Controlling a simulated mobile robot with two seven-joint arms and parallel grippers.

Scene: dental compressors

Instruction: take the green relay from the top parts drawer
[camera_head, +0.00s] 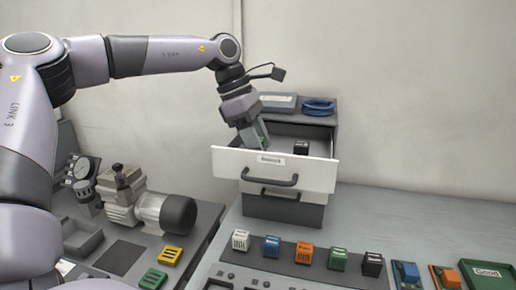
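The top parts drawer (228,161) is pulled open, with a white labelled front and a dark handle. My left gripper (262,144) points down into it from above, its fingertips just behind the drawer front. A small hint of green shows at the fingertips, but I cannot make out a whole relay there or whether the fingers are closed on it. A black part (301,147) sits in the drawer to the right of the gripper. A green relay (338,260) also stands in the row on the front panel. My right gripper is not in view.
The lower drawer (280,208) is shut. A blue cable coil (318,106) and a grey box (279,102) lie on the cabinet. White, blue, orange and black relays share the panel row. A compressor (140,203) stands at left. The bench right of the cabinet is clear.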

